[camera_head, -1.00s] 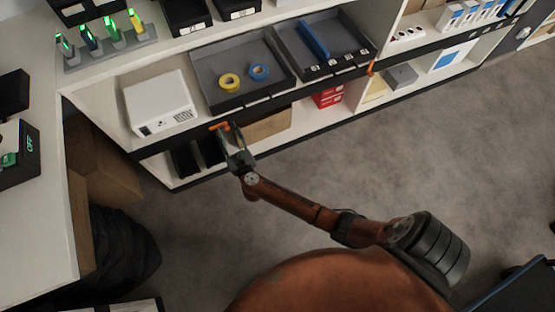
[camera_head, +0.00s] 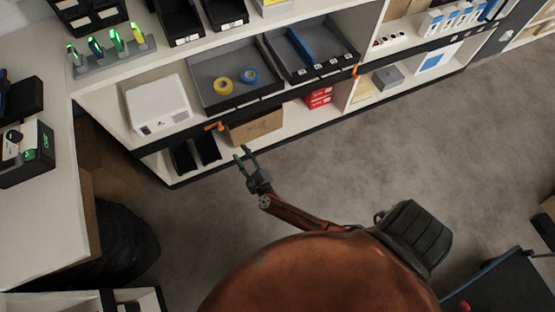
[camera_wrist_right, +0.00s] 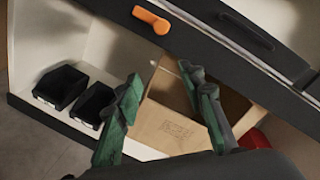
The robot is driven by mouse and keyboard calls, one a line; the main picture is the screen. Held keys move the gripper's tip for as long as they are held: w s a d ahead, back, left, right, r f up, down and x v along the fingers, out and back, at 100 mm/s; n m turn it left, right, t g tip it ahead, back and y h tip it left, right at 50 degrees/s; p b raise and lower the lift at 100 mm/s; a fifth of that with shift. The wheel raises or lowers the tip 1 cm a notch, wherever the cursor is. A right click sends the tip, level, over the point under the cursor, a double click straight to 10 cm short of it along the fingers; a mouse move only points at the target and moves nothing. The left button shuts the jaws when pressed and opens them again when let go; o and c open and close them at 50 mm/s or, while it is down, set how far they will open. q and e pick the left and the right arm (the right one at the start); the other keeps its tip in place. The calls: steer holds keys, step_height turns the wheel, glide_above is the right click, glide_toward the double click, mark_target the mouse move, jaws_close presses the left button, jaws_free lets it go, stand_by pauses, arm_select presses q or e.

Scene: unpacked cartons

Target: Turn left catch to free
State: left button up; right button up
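The left catch (camera_head: 214,127) is an orange lever on the black front rail under the grey drawer trays. It lies roughly lengthwise along the rail, and it also shows at the top of the right wrist view (camera_wrist_right: 152,20). A second orange catch (camera_head: 356,71) farther right on the rail stands more upright, across it. My right gripper (camera_head: 244,152) is open and empty, below and in front of the left catch, clear of it. Its green-grey fingers (camera_wrist_right: 160,76) are spread apart in the right wrist view. My left gripper is not in view.
A cardboard box (camera_head: 256,128) and black bins (camera_wrist_right: 75,92) stand on the shelf below the rail. A white device (camera_head: 158,106) sits left of a tray (camera_head: 238,104) with tape rolls. Grey floor (camera_head: 330,165) in front is open.

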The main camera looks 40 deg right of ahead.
arm_select(q)
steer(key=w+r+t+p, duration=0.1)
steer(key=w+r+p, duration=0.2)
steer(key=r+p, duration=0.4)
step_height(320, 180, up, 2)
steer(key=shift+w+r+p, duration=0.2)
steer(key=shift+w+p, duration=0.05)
steer(key=shift+p, duration=0.05)
arm_select(e)
steer(key=s+d+f+n+g+y, duration=0.1)
steer(key=s+f+n+g, duration=0.1)
steer(key=s+f+n, duration=0.3)
steer(key=s+d+f+n+g+y, duration=0.2)
steer(key=s+f+n, duration=0.4)
steer(key=s+n, duration=0.3)
steer(key=shift+s+g, duration=0.3)
steer(key=shift+s, duration=0.85)
steer(key=shift+f, duration=0.1)
